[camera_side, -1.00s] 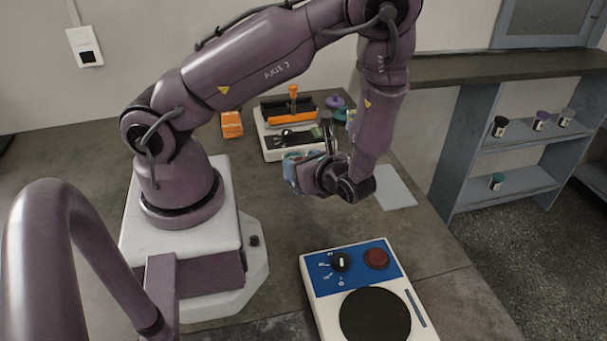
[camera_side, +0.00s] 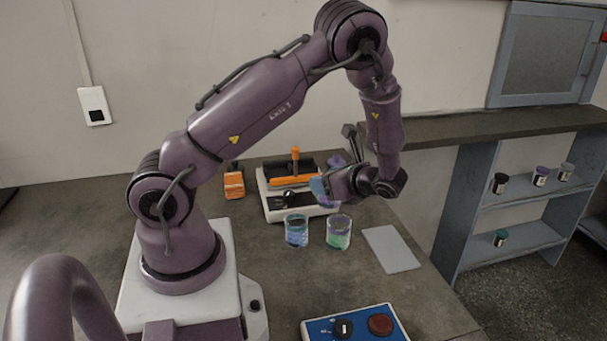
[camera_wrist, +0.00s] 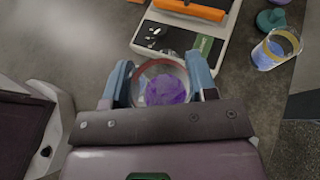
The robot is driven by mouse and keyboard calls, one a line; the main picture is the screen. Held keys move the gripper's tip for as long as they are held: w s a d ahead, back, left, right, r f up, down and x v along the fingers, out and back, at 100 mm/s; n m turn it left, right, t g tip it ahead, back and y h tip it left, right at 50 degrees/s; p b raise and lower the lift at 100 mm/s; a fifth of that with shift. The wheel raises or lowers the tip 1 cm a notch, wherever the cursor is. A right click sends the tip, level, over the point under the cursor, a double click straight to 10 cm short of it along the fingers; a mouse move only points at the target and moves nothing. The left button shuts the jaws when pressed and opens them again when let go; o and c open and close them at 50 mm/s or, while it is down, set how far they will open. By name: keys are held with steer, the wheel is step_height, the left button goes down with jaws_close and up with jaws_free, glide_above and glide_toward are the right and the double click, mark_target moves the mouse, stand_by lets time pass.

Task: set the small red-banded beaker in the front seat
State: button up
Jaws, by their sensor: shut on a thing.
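My gripper (camera_wrist: 162,85) is shut on the small red-banded beaker (camera_wrist: 165,92), a clear cup with purple contents and a red band at its rim. Blue fingers press on both of its sides. In the side view my gripper (camera_side: 322,189) is raised by the front right of the sieve shaker (camera_side: 275,214), mostly hiding the beaker. The shaker is a pale unit with a dark panel, a knob and an orange clamp bar; it also shows at the top of the wrist view (camera_wrist: 146,42). I cannot make out the front seat.
Two clear beakers, one with blue contents (camera_side: 296,232) and one with green (camera_side: 338,236), stand before the shaker. A grey pad (camera_side: 391,249) and a blue-panelled device (camera_side: 357,324) lie nearer. An orange object (camera_side: 234,185) is left.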

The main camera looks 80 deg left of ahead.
steer(key=w+a+r+n+g+h, duration=0.1)
steer(key=w+a+r+n+g, duration=0.1)
steer(key=a, duration=1)
step_height(320, 180, up, 3)
steer(key=n+g+h, duration=0.1)
glide_above(302, 170)
step_height(302, 170, down, 9)
steer(key=shift+f, duration=0.1)
steer(key=shift+f, duration=0.1)
steer(key=o, duration=1)
steer(key=shift+c, duration=0.2)
